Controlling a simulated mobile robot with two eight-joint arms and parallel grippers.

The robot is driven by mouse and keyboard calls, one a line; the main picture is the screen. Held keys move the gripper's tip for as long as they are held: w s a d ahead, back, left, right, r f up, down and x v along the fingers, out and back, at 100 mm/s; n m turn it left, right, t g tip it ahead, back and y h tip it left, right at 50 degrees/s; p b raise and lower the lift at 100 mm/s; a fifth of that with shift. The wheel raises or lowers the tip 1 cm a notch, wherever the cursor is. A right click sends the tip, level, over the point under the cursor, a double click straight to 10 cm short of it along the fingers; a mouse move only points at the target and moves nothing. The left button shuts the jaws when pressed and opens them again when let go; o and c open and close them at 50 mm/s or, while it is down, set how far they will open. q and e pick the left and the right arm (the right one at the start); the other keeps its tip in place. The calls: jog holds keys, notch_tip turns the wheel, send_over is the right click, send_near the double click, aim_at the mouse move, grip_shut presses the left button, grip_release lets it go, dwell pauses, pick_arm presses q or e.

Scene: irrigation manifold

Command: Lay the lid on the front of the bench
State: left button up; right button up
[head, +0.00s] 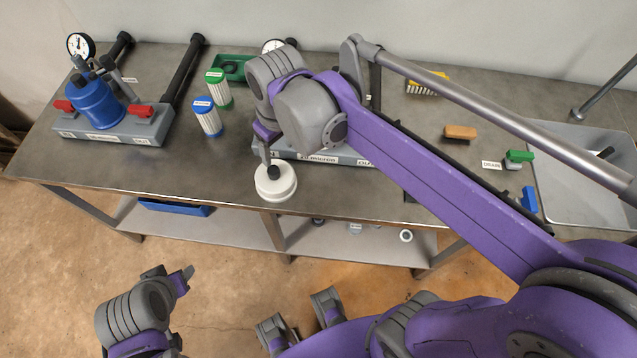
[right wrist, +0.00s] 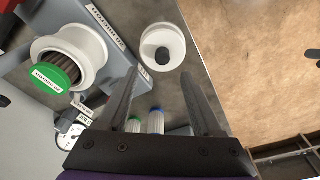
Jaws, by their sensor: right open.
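The lid (head: 276,186) is a white disc with a black knob on top. It lies flat, knob up, on the front edge of the bench (head: 350,205). It also shows in the right wrist view (right wrist: 170,63), beyond the fingertips and not between them. My right gripper (head: 266,158) is just above and behind the knob in the head view. Its two fingers (right wrist: 158,76) are spread apart with nothing between them. My left gripper (head: 184,278) is low in front of the bench, and its jaw opening is unclear.
A white filter housing (right wrist: 92,42) holds a green-capped cartridge (right wrist: 52,78); my arm hides it in the head view. A blue-capped cartridge (head: 207,118) and a green-capped one (head: 218,90) stand left. A blue-tank manifold (head: 95,103) is farther left. A brush (head: 427,83) and sponge (head: 460,132) lie right.

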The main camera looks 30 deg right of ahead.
jog(key=s+d+f+m+t, duration=0.3)
jog(key=s+d+f, duration=0.3)
jog(key=s, duration=0.7)
notch_tip(320, 180, down, 3)
jog(key=shift+d+r+m+h, duration=0.1)
jog(key=shift+d+m+h, duration=0.05)
jog(key=shift+m+h, duration=0.2)
